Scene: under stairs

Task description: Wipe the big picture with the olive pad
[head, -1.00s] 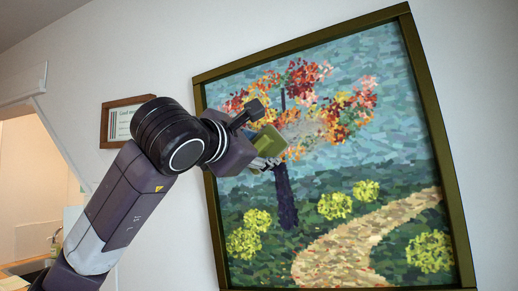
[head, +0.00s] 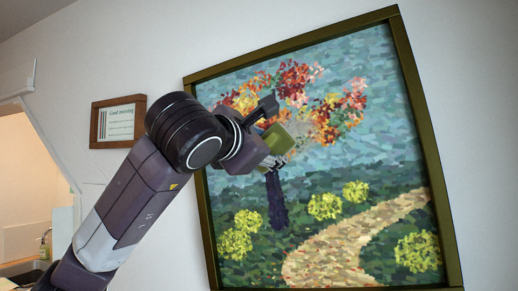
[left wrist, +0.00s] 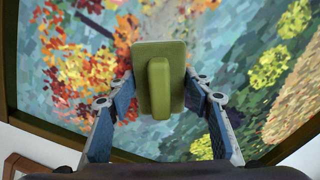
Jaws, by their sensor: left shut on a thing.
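The big picture (head: 400,150) hangs on the white wall in an olive frame. It shows a tree with red and orange leaves, yellow bushes and a winding path. My left gripper (head: 276,146) is in front of the picture's left part, near the top of the trunk. It is shut on the olive pad (head: 282,138). In the left wrist view the pad (left wrist: 176,57) sits upright between the fingers (left wrist: 159,93), held by its raised handle, with the picture behind it. I cannot tell whether the pad touches the picture. My right gripper is out of view.
A small framed sign (head: 117,122) reading "Good morning" hangs on the wall left of the big picture. At the far left is an opening with a counter and a bottle (head: 45,244). The wall between them is bare.

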